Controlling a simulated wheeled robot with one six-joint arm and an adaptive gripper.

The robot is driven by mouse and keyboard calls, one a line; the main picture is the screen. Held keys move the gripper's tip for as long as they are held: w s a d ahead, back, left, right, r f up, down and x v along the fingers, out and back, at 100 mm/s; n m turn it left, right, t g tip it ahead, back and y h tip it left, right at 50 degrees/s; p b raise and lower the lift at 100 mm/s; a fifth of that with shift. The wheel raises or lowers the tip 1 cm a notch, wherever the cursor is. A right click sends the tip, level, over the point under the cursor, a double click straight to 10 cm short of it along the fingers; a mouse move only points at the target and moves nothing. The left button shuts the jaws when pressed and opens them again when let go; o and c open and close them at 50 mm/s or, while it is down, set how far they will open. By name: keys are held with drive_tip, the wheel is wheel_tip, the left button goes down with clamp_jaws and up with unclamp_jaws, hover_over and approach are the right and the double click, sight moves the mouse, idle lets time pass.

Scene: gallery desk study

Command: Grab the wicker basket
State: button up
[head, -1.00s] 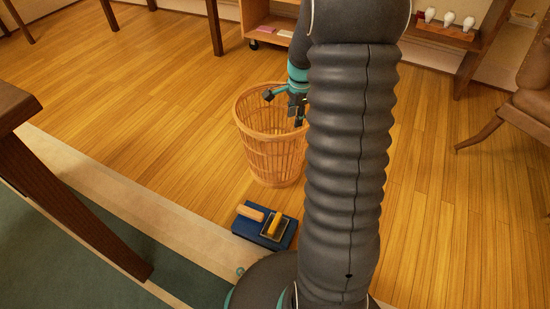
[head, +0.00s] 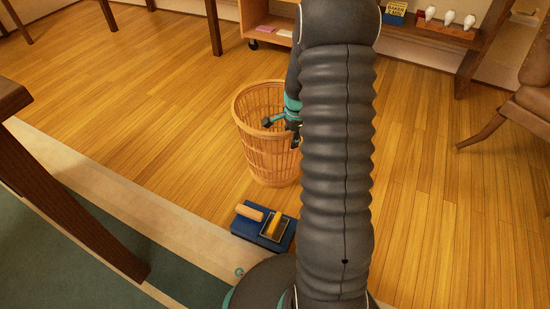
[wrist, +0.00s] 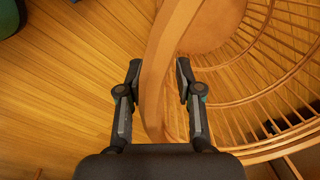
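The wicker basket (head: 262,158) stands upright on the wooden floor, left of my arm in the head view. It is tan, open-topped, with slatted sides. In the wrist view its thick rim (wrist: 157,85) runs between the two fingers of my gripper (wrist: 158,82), with the slatted inside of the basket to the right. My gripper is open, one finger on each side of the rim, with gaps visible beside it. In the head view my gripper (head: 281,124) is at the basket's rim, partly hidden by my arm.
A blue box (head: 262,228) with a wooden-handled item and a yellow item lies on the floor in front of the basket. A dark table leg (head: 75,215) stands at left, a brown chair (head: 520,105) at right. Open floor lies left of the basket.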

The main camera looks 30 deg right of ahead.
drive_tip(key=shift+f, duration=0.3)
idle(0.5)
clamp_jaws()
